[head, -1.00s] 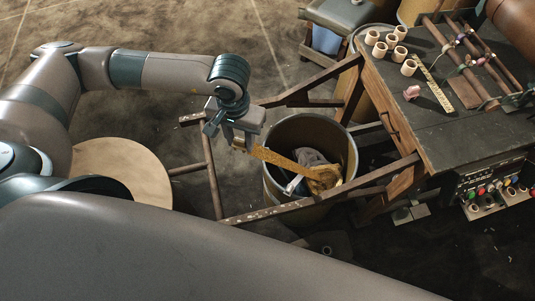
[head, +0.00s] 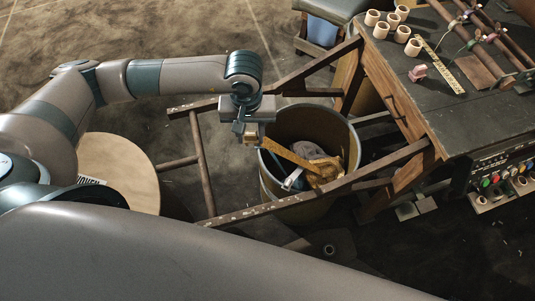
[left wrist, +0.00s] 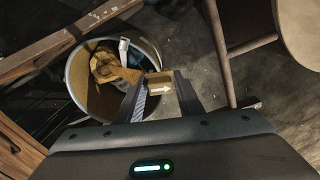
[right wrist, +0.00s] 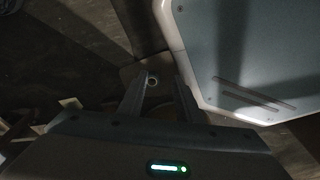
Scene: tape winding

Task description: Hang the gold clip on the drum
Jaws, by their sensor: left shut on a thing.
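My left gripper (head: 252,138) is just left of the drum (head: 268,185), a large open metal bin on the floor. In the left wrist view its fingers (left wrist: 160,82) are shut on a small gold piece with a white arrow, the gold clip (left wrist: 158,88), near the drum's rim (left wrist: 74,85). A gold strip (head: 292,156) slants from beside the gripper into the drum; I cannot tell whether it joins the clip. The clip's contact with the rim is unclear. My right gripper (right wrist: 160,82) shows only in the right wrist view, open and empty.
The drum holds brown cloth (head: 325,172) and white scraps. A wooden frame (head: 200,165) surrounds it. A dark bench (head: 440,120) with cups stands at right. A round wooden top (head: 118,165) is at left. A small ring (right wrist: 152,81) lies beyond my right fingers.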

